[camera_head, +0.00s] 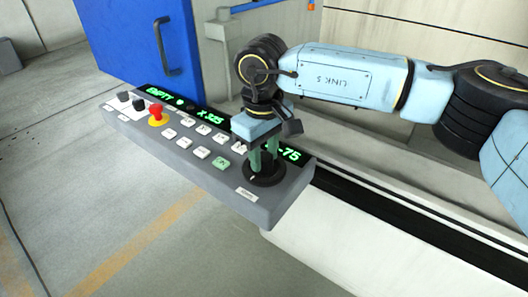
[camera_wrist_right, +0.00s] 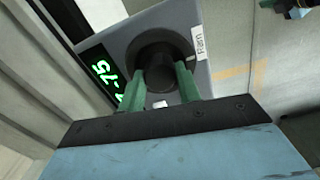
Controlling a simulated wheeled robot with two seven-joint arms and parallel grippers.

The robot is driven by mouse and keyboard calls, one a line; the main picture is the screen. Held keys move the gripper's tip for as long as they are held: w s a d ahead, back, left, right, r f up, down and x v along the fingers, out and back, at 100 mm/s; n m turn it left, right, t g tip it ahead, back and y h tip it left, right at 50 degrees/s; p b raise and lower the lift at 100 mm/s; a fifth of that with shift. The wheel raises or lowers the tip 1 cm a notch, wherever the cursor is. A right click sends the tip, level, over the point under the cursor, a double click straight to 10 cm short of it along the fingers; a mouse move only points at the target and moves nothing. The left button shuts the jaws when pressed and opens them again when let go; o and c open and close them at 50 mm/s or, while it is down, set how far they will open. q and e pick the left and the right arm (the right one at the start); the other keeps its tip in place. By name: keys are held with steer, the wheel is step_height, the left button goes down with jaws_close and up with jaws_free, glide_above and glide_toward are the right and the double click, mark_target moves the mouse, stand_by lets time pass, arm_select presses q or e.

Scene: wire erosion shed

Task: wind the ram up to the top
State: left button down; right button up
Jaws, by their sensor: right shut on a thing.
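The ram knob (camera_wrist_right: 163,62) is a round black dial at the right end of the grey control panel (camera_head: 230,185), beside a white label reading "Ram" (camera_wrist_right: 200,40). The knob's dark base also shows in the head view (camera_head: 266,178). My right gripper (camera_head: 264,162) points down onto the knob with its green fingers shut around it; in the wrist view the fingers (camera_wrist_right: 160,88) sit on either side of it. The green display (camera_head: 286,153) beside the knob ends in "-75"; the gripper hides part of it. The ram itself cannot be made out.
A blue door (camera_head: 150,50) with a handle stands behind. The floor (camera_head: 90,215) in front is clear.

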mark_target(263, 157)
steer(key=o, duration=1)
steer(key=shift+c, duration=0.2)
steer(key=shift+r, duration=0.15)
arm_select(q)
steer(key=s+a+f+p, duration=0.3)
steer(key=f, duration=0.3)
steer(key=shift+a+f, duration=0.35)
steer(key=shift+f, duration=0.05)
arm_select(e)
step_height(263, 157, up, 13)
steer(key=shift+s, duration=0.15)
steer(key=shift+a, duration=0.1)
